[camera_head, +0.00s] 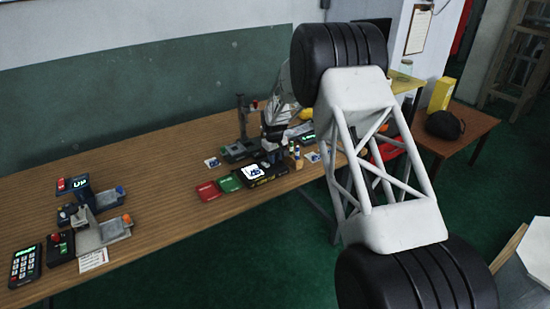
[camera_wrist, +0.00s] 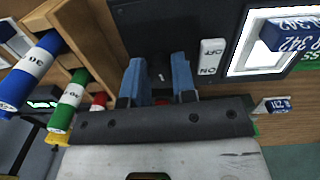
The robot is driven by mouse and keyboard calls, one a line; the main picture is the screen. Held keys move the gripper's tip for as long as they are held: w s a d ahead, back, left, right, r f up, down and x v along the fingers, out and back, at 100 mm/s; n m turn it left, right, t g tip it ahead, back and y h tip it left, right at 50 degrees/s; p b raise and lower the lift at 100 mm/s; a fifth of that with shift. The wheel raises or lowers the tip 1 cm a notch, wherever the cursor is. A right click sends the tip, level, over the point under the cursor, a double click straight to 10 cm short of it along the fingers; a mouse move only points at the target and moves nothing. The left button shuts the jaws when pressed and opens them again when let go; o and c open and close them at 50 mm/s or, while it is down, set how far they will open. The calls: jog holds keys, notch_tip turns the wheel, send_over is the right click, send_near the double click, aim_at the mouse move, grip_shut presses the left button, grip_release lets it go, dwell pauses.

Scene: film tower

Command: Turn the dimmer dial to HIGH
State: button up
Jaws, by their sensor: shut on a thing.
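My gripper (camera_wrist: 160,70) points down at a dark box (camera_wrist: 212,18) in the wrist view. Its two blue fingers stand on either side of a small dark dial (camera_wrist: 158,75) with a white mark and are shut on it. The fingers cover much of the dial, so its setting cannot be read. A white switch (camera_wrist: 211,56) marked ON is right of the fingers. A lit white panel (camera_wrist: 254,60) holds a blue piece marked R 342. In the head view, the box with its lit panel (camera_head: 253,172) is at mid table, and my gripper (camera_head: 272,145) hides the dial.
A wooden rack (camera_wrist: 100,45) with coloured, labelled cylinders stands close left of my gripper in the wrist view. Red (camera_head: 208,191) and green (camera_head: 230,183) pieces lie left of the box. A keypad (camera_head: 25,266) and other devices sit far left, with bare table between.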

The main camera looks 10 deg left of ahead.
jog(key=m, duration=1.4)
dwell(0.4)
jog(key=o, duration=0.9)
jog(key=shift+o, duration=0.2)
jog(key=shift+r, duration=0.1)
jog(key=shift+a+r, duration=0.1)
jog(key=shift+r, duration=3.75)
